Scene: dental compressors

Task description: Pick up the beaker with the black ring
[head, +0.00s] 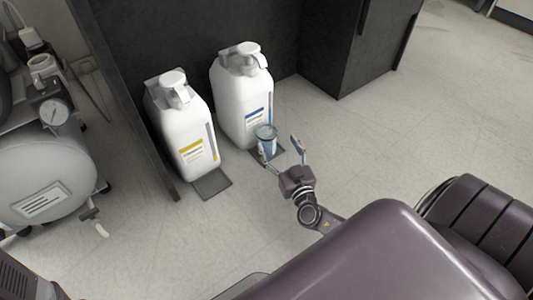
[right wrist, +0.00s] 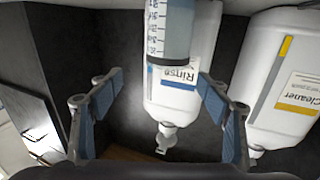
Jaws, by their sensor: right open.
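A small clear beaker (head: 266,134) with a dark bluish lower part shows in front of the blue-labelled white jug in the head view. In the right wrist view the beaker (right wrist: 170,28) has scale marks and a dark band at its lower end; I cannot tell whether that band is the black ring. What it rests on is hidden. My right gripper (head: 281,150) is open and empty, with one finger close to the beaker. In the wrist view the beaker lies beyond the blue-padded fingertips (right wrist: 160,82), roughly between them. My left gripper is not in view.
A white jug labelled Rinse (head: 240,95) stands behind the beaker. A yellow-labelled jug labelled Cleaner (head: 185,125) stands to its left. Dark cabinet panels (head: 345,45) rise behind. A grey compressor tank (head: 45,175) is at the left. Open floor (head: 430,115) lies to the right.

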